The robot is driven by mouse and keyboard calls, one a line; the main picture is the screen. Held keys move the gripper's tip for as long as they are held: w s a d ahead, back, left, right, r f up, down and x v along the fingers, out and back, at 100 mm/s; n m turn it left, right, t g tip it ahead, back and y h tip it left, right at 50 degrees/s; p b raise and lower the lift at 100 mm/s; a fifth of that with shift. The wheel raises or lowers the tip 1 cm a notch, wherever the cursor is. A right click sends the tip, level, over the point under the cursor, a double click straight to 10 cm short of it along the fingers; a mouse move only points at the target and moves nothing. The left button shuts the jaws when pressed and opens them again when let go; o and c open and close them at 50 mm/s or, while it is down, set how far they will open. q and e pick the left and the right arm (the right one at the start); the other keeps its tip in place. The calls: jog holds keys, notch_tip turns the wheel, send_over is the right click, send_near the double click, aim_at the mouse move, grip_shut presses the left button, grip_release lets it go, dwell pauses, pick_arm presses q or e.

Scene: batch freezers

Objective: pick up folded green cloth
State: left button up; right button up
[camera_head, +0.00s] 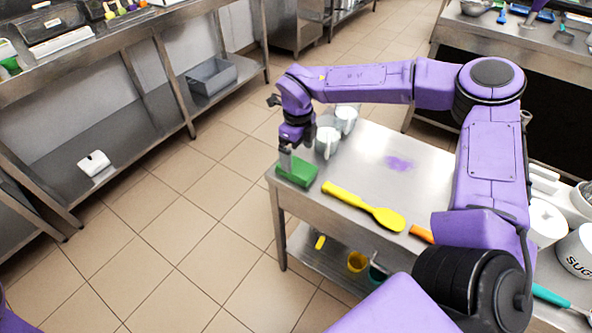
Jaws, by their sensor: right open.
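The folded green cloth (301,175) lies at the left front corner of the steel table (365,178). My right gripper (287,163) is at the cloth's left end, pointing down, with its fingers at or just above it. The fingers are small in the picture, and I cannot tell whether they touch the cloth. My right arm reaches across above the table from the right. Only a small purple part of me shows at the lower left edge; my left gripper is not in view.
White jugs (327,141) stand just behind the cloth, close to my gripper. A yellow spoon (366,207) lies to the right of the cloth. A purple spill (398,163) marks the tabletop. A sugar container (577,250) stands at the right. The tiled floor at left is clear.

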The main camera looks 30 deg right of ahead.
aim_at(296, 166)
jog(key=f, duration=0.2)
jog(key=f+p, duration=0.1)
jog(key=f, duration=0.3)
jog(key=shift+w+d+f, duration=0.1)
jog(key=shift+w+f, duration=0.15)
jog(key=shift+w, duration=0.15)
jog(key=c, duration=1.1)
